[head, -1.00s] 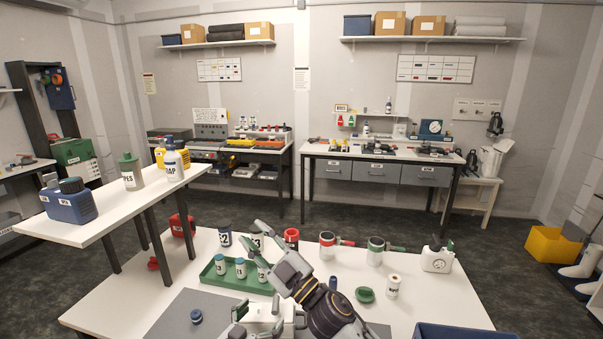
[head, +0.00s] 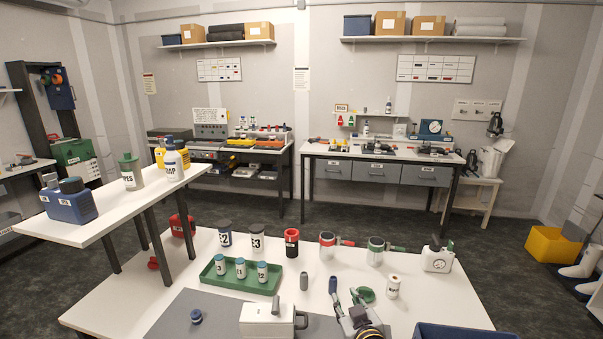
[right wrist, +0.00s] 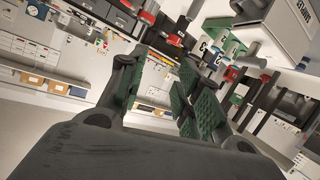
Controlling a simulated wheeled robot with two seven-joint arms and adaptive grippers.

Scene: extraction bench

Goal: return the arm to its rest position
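My right gripper (head: 347,300) is low in the head view at the front of the white table, with the dark wrist below it. In the right wrist view, its two fingers with green pads (right wrist: 160,80) stand apart, and I see nothing held between them. My left gripper is not in view.
A white box with a handle (head: 262,318) is left of the gripper. A green tray (head: 215,280) holds labelled bottles. Jars, a small white bottle (head: 393,286) and a white can (head: 437,259) stand around. A blue bin (head: 460,332) is front right.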

